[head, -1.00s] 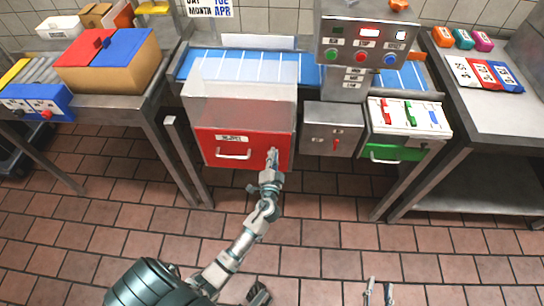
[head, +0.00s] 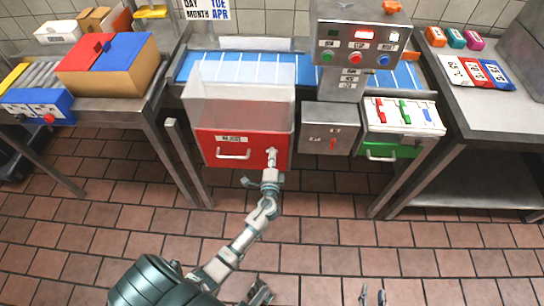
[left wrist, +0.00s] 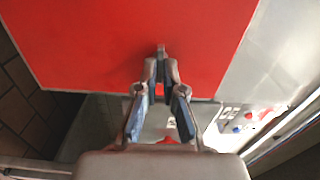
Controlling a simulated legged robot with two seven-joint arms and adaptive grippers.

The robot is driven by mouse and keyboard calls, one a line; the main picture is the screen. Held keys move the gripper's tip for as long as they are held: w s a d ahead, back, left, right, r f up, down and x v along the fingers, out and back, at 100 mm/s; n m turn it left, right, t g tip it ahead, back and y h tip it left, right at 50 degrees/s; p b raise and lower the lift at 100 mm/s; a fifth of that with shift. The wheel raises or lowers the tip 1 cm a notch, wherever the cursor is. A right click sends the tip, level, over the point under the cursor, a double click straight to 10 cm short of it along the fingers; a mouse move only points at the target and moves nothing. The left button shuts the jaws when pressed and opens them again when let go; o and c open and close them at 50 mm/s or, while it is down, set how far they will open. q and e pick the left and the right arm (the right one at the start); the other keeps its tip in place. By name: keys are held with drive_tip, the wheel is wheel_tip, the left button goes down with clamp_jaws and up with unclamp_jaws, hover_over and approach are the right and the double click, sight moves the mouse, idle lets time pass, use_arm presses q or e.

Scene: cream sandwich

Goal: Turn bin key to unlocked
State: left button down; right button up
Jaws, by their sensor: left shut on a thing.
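The red-fronted bin (head: 215,148) stands under the blue conveyor, with a pale handle (head: 234,154) and a small label on its front. My left gripper (head: 271,155) is at the right part of this front. In the left wrist view its fingers (left wrist: 161,72) are closed on a small grey key (left wrist: 161,49) against the red panel. The fingers hide most of the key, and I cannot read its lock position. My right gripper (head: 372,296) is low at the bottom edge of the head view, its two fingers apart and empty.
A grey box with a red knob (head: 333,144) and a green-fronted drawer (head: 390,150) are right of the bin. A control panel (head: 358,45) rises above. Table legs stand on both sides. The tiled floor in front is clear.

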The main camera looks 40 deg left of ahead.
use_arm(q)
drive_tip(key=shift+f, duration=0.15)
drive_tip(key=c, duration=1.3)
unclamp_jaws()
drive_tip(key=shift+w, duration=0.1)
drive_tip(key=v, duration=1.2)
drive_tip(key=shift+f, duration=0.1)
